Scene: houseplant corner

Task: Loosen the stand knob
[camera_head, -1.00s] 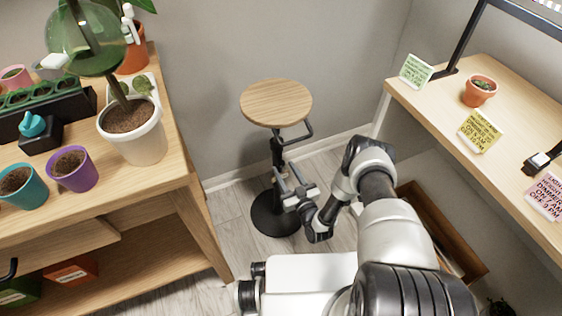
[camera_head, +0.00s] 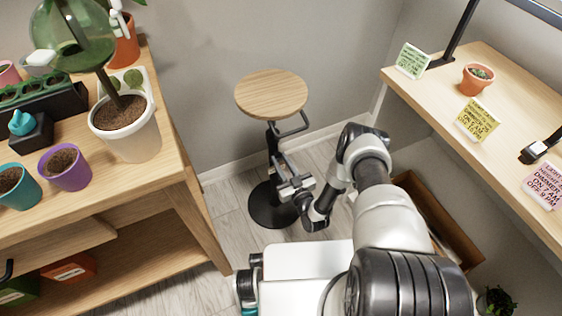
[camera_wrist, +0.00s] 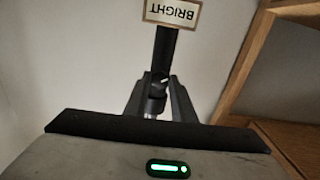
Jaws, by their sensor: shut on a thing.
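The stand has a round wooden top (camera_head: 271,94), a black post (camera_head: 272,142) and a round black base (camera_head: 274,206) on the floor. My gripper (camera_head: 281,168) is at the post, below the top, reaching in from the right. In the wrist view, my gripper's two dark fingers (camera_wrist: 158,98) are shut on a small part, the knob (camera_wrist: 158,86), in front of the dark post (camera_wrist: 165,48). The fingers hide most of the knob. In the head view the knob is too small and covered to make out.
A wooden plant bench (camera_head: 180,160) with several pots stands at left. A wooden shelf (camera_head: 440,95) with note cards and a small cactus pot (camera_head: 477,78) is at right. A brown box (camera_head: 440,215) lies below it. A sign reading BRIGHT (camera_wrist: 173,12) shows upside down behind the post.

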